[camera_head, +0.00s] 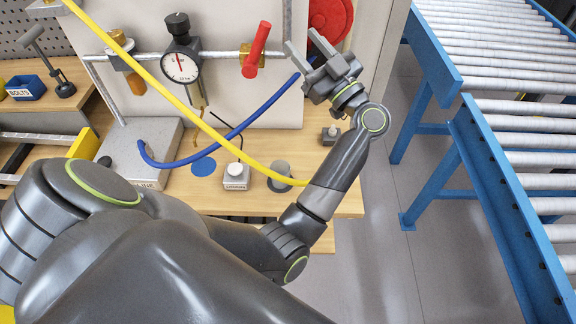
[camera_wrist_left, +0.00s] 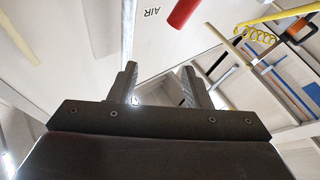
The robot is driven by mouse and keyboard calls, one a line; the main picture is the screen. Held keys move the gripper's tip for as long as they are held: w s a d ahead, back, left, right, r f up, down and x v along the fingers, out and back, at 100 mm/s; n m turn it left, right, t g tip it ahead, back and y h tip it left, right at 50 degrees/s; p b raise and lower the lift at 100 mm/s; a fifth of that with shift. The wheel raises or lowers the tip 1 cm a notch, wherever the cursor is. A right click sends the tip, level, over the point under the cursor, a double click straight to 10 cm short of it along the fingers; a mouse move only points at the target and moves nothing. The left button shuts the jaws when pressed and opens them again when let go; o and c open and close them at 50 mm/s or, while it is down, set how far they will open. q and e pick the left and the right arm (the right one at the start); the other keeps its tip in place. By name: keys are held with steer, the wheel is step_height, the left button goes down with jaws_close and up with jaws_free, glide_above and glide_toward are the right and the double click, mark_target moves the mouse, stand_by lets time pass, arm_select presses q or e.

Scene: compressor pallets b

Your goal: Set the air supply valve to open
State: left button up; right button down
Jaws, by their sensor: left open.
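The air supply valve has a red lever handle (camera_head: 257,48) on a brass body, fitted on the horizontal metal pipe (camera_head: 222,55). The handle stands across the pipe, steep, its top leaning a little right. The red handle (camera_wrist_left: 184,13) also shows at the top of the left wrist view, beyond and above the fingers, near "AIR" lettering. My left gripper (camera_head: 306,46) is open and empty, just right of the handle and apart from it. Its two fingers (camera_wrist_left: 160,80) show spread in the left wrist view. My right gripper is not in view.
A pressure gauge (camera_head: 181,67) sits left of the valve on the pipe. A red hose reel (camera_head: 331,17) is behind my gripper. A yellow hose (camera_head: 193,117) crosses before the panel, and a blue hose (camera_head: 238,131) hangs below. Blue-framed roller conveyors (camera_head: 440,70) stand at the right.

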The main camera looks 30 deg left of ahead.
arm_select(q)
steer(key=s+d+f+m+t+h, duration=0.1)
steer(key=d+f+m+t+h, duration=0.2)
steer(key=f+m+t+h, duration=0.65)
steer(key=d+f+m+t+h, duration=0.45)
steer(key=f+m+h, duration=0.25)
steer(key=m+h, duration=0.6)
steer(key=s+a+f+g, duration=0.1)
steer(key=s+f+g, duration=0.2)
steer(key=s+f, duration=0.1)
steer(key=s+a+f+n+g, duration=0.1)
steer(key=s+f+g, duration=0.2)
steer(key=f, duration=0.3)
steer(key=s+a+f+n+g+h, duration=0.1)
steer(key=s+f+g, duration=0.2)
steer(key=s+f, duration=0.2)
steer(key=shift+a+f, duration=0.25)
steer(key=shift+f, duration=0.2)
